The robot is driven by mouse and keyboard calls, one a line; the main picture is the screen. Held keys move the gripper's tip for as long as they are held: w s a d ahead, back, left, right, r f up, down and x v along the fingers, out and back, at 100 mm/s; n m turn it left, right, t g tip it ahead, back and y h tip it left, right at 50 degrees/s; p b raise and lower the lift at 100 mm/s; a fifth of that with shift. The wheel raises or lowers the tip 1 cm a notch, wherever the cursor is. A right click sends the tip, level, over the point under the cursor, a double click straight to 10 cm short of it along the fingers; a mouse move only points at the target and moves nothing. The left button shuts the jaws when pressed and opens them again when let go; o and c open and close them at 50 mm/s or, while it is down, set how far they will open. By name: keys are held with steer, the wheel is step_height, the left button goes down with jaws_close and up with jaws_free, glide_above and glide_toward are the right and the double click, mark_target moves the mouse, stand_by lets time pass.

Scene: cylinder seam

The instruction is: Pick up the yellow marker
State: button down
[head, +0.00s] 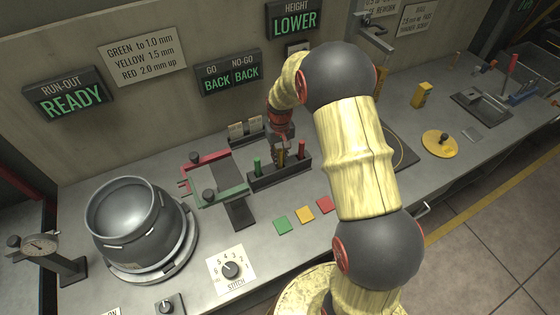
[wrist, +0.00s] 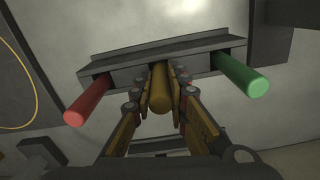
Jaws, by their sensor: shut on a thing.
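The yellow marker (wrist: 160,92) stands in the middle place of a dark marker rack, between my fingers. My gripper (wrist: 160,80) is shut on it, with a finger on each side. In the head view my gripper (head: 281,150) is over the rack (head: 265,182), and the yellow marker is mostly hidden behind it. The green marker (wrist: 243,75) and the red marker (wrist: 90,100) stick out of the rack on either side. In the head view the green marker (head: 257,166) is at the left and the red marker (head: 301,150) at the right.
A steel pot (head: 135,215) sits on a round turntable at the left. A red and green frame gauge (head: 220,180) stands left of the rack. Green, yellow and red squares (head: 304,215) lie in front of the rack. A wall with signs (head: 140,52) rises behind.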

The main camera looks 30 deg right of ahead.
step_height(320, 180, up, 10)
steer(key=shift+r+p, duration=0.1)
steer(key=shift+p, duration=0.75)
stand_by(1.7)
